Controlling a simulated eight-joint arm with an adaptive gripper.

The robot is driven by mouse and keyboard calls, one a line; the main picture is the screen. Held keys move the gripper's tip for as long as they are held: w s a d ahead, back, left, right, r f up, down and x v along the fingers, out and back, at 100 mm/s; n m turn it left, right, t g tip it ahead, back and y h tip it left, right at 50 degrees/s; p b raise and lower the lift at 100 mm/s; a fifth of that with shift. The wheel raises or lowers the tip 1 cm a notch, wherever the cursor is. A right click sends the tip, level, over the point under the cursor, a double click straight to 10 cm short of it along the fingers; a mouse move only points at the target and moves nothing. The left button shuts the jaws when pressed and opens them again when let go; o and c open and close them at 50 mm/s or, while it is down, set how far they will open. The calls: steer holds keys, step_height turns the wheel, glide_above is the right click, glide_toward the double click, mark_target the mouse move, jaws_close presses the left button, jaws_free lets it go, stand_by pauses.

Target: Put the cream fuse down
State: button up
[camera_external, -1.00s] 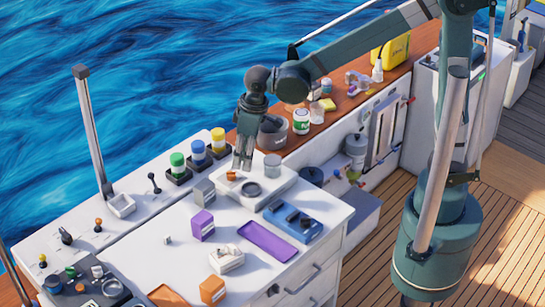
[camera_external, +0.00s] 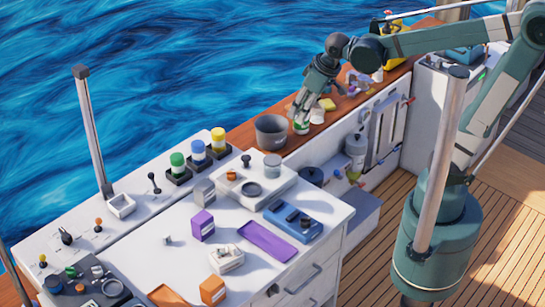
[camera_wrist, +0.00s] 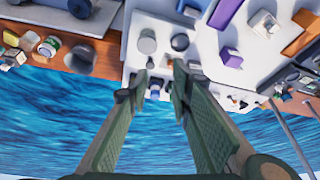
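I cannot make out the cream fuse for certain in either view. A small pale block (camera_external: 167,240) lies alone on the white worktop. A white box (camera_external: 227,260) with small pale pieces stands near the middle of the worktop. My gripper (camera_external: 297,114) is high over the wooden shelf, in front of the white jar with a green label in the picture. In the wrist view my gripper (camera_wrist: 160,72) has its fingers apart, with nothing seen held between them. A white raised tray (camera_external: 276,190) bears a dark knob (camera_external: 246,160), an orange piece and a dark ring.
A grey pot (camera_external: 271,131) and several jars stand on the wooden shelf. A grey canister (camera_external: 272,166) is on the raised tray. A blue tray (camera_external: 293,221), a purple tray (camera_external: 267,241) and a purple box (camera_external: 202,225) sit on the worktop. Its left part is largely clear.

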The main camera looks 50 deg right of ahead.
steer(key=s+d+m+t, duration=0.1)
steer(key=s+d, duration=0.3)
steer(key=d, duration=0.3)
steer(key=s+d+m+t+h, duration=0.1)
steer(key=s+d+m, duration=0.1)
steer(key=s+d, duration=0.3)
steer(key=shift+d+t, duration=0.4)
steer(key=shift+d, duration=1.4)
stand_by(2.7)
